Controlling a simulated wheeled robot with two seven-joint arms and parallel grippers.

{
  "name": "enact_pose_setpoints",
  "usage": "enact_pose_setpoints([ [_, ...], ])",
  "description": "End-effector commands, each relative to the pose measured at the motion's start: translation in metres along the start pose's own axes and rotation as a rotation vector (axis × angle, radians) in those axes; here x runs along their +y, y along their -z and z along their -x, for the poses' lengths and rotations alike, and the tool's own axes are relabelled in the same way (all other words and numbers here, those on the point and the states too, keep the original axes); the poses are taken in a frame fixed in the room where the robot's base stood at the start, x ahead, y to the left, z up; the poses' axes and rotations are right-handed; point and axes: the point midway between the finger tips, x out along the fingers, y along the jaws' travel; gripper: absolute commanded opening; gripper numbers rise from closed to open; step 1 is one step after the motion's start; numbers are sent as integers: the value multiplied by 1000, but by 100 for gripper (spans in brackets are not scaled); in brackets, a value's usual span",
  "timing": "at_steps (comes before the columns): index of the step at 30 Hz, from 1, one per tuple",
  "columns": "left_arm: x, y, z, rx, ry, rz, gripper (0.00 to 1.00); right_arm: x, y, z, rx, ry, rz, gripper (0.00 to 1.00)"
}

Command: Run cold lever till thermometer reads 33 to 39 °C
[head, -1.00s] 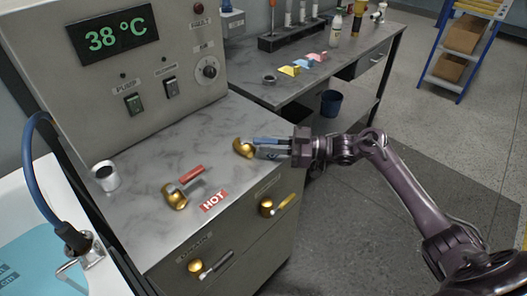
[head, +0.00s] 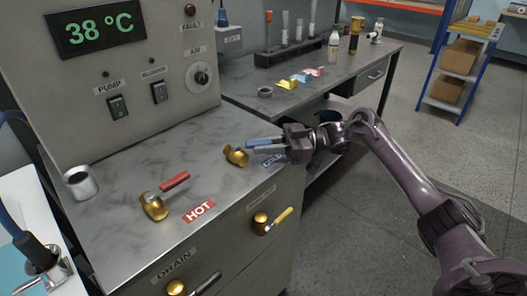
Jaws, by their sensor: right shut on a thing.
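The thermometer display (head: 97,29) at the top left reads 38 °C in green digits. The cold lever is a brass tap (head: 236,156) with a blue handle (head: 263,142), on the grey worktop near its right edge. My right gripper (head: 267,149) is shut on the blue handle, its fingers partly hiding it. A blue label lies just below the fingers, partly covered. The hot lever (head: 154,206), brass with a red handle, stands to the left beside the red HOT label (head: 199,212). My left gripper is not in view.
The drain lever (head: 205,284) and a yellow-handled lever (head: 272,221) are on the cabinet front. A white cup-like cylinder (head: 80,183) stands at the worktop's left. A side bench (head: 300,92) holds bottles and coloured blocks.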

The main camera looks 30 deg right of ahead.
Motion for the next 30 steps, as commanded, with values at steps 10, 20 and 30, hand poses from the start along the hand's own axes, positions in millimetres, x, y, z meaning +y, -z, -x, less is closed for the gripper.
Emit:
enact_pose_setpoints([
  [10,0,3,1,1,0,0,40,1,2,1,0,1,3,0],
  [20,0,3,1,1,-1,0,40,0,1,1,0,2,2,40],
  [30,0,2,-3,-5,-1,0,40,1,-1,12,-3,0,1,40],
])
